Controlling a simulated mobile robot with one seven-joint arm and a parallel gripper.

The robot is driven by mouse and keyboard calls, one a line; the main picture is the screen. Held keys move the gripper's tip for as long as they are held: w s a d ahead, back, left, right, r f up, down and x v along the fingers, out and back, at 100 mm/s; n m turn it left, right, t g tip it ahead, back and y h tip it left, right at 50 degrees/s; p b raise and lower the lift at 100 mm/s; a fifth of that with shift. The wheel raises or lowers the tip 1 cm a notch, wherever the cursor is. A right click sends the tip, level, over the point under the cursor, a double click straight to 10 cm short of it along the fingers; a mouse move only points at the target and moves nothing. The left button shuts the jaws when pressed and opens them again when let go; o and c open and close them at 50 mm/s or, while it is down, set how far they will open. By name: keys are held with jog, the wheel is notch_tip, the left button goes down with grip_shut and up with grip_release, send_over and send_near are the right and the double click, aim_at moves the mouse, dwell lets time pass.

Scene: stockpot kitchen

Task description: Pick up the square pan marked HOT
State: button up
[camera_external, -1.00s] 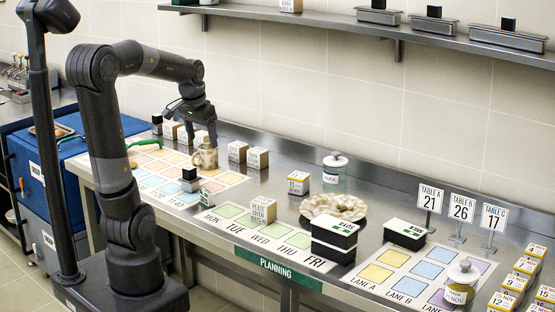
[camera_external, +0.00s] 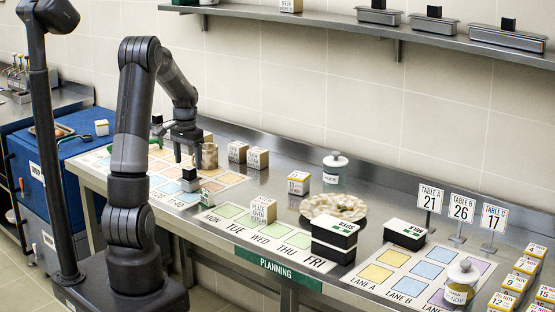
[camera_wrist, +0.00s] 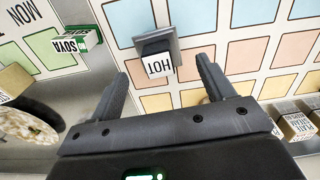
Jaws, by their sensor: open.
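The square pan marked HOT is a small grey pan (camera_external: 190,184) with a dark block on it. It sits on the coloured grid mat on the counter. In the wrist view the pan (camera_wrist: 172,42) lies ahead, its white HOT label facing me, within the gap between the fingertips. My gripper (camera_external: 187,158) is open and empty, pointing down just above and behind the pan in the outside view. The fingers also show in the wrist view (camera_wrist: 162,68), apart from the pan as far as I can tell.
A small green SOYA box (camera_external: 207,196) is just in front of the pan. White-labelled cubes (camera_external: 258,158) stand behind, near the wall. The weekday mat (camera_external: 228,211) lies to the right.

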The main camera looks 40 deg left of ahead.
aim_at(190, 177)
notch_tip(190, 177, down, 7)
jog(key=shift+d+r, duration=0.1)
dwell(0.3)
jog(key=c, duration=1)
